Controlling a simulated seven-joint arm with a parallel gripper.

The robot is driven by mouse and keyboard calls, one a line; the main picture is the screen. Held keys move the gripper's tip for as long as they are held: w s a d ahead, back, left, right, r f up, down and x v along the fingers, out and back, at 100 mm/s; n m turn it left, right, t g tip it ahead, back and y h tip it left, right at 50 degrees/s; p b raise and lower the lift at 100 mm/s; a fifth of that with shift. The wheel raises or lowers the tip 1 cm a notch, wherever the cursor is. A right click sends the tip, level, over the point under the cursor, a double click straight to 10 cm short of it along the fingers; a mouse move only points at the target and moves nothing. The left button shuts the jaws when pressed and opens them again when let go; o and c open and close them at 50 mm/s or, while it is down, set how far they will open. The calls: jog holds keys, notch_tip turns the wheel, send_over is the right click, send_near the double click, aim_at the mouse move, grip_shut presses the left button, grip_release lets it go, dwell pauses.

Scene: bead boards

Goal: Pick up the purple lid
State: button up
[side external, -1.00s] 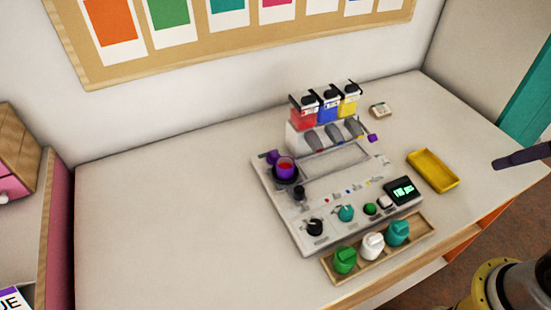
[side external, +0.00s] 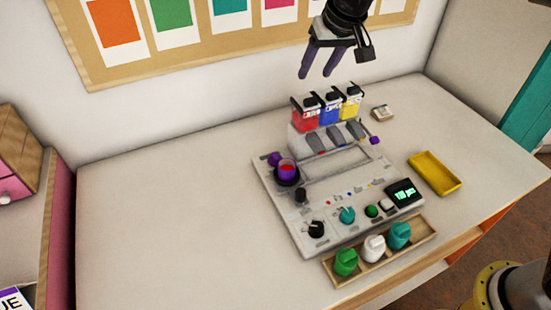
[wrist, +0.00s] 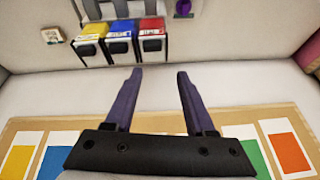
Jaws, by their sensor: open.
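A small purple piece (side external: 274,158), which may be the purple lid, sits on the machine just behind a purple cup (side external: 286,164) with red contents. A rounded purple piece (wrist: 183,8) at the top edge of the wrist view may be the same one, partly cut off. Another small purple piece (side external: 374,140) is at the machine's right side. My gripper (side external: 315,76) is open and empty, pointing down, high above the table near the back wall. In the wrist view its two purple fingers (wrist: 160,72) are apart with nothing between them.
The white machine (side external: 262,182) carries red, blue and yellow containers (side external: 328,108) at its back. A wooden tray (side external: 338,274) with green, white and teal bottles is in front. A yellow tray (side external: 452,186) stands right. The table's left side is clear.

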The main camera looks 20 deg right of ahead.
jog(key=w+a+f+n+g, duration=0.1)
jog(key=w+a+f, duration=0.1)
jog(key=a+f, duration=0.4)
send_near(275, 155)
jog(key=shift+w+a+f+n+g, duration=0.1)
jog(key=shift+w+f+n+g, duration=0.25)
jog(key=shift+w+f, duration=0.45)
jog(key=shift+s+x, duration=0.15)
jog(key=shift+x, duration=1.5)
jog(key=shift+s+x, duration=0.15)
jog(key=shift+x, duration=1.45)
jog(key=shift+f, duration=0.1)
jog(key=shift+c, duration=0.3)
grip_shut()
